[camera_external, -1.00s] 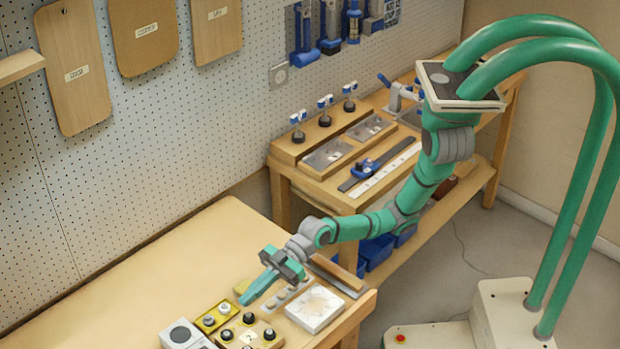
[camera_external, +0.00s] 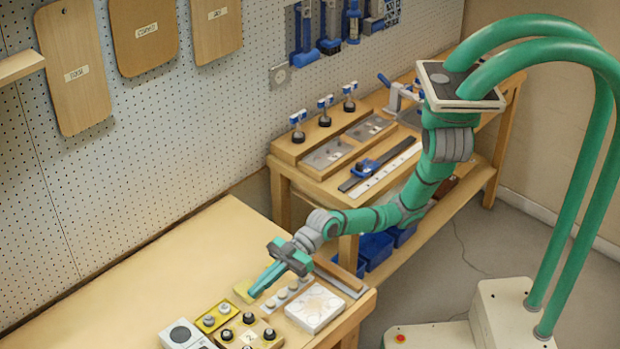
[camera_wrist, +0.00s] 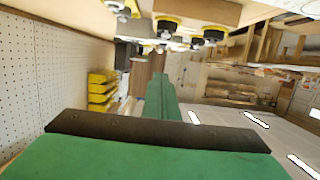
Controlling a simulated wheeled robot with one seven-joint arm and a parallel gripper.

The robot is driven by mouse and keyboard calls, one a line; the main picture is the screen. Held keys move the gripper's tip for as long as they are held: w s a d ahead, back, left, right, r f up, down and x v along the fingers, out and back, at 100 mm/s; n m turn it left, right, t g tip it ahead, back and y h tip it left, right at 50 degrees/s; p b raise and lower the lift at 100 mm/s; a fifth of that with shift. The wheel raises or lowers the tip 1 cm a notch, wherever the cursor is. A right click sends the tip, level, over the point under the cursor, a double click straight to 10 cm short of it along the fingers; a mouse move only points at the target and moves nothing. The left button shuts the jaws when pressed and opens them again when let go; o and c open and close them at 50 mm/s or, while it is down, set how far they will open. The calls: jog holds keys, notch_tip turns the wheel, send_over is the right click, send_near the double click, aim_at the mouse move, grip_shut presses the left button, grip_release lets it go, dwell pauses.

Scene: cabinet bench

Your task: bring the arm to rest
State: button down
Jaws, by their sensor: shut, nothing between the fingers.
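My gripper (camera_external: 256,288) is green with a dark band. In the external view it hangs over the near bench (camera_external: 180,262), close to the knobbed blocks and pointing down to the left. Its fingers are together with nothing between them. In the wrist view the closed green fingers (camera_wrist: 161,95) reach away from the dark band, with a bench and black knobs along the top of the picture. My arm stretches left from its column, bent at the elbow.
Below the gripper are a yellow block (camera_external: 215,316), a wooden block with black knobs (camera_external: 248,334), and a white plate (camera_external: 315,308). A second bench (camera_external: 318,188) with tools stands behind. The near bench's left part is clear.

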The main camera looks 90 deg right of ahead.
jog(key=s+d+r+m+t+h, duration=0.1)
jog(key=d+r+t, duration=0.2)
jog(key=d, duration=0.6)
jog(key=s+d+r+t+h, duration=0.1)
jog(key=d+r+t, duration=0.2)
jog(key=d, duration=0.6)
jog(key=s+d+r+m+t+h, duration=0.1)
jog(key=s+d+r+t+h, duration=0.25)
jog(key=s+d, duration=0.75)
jog(key=s+a+f+m+g+h, duration=0.2)
jog(key=s+a+f+m, duration=0.1)
jog(key=s+f, duration=0.5)
jog(key=s+a+f+m+g+h, duration=0.3)
jog(key=s+f, duration=0.5)
jog(key=s, duration=0.4)
jog(key=shift+a+m, duration=0.5)
jog(key=shift+a, duration=0.3)
jog(key=shift+f, duration=0.1)
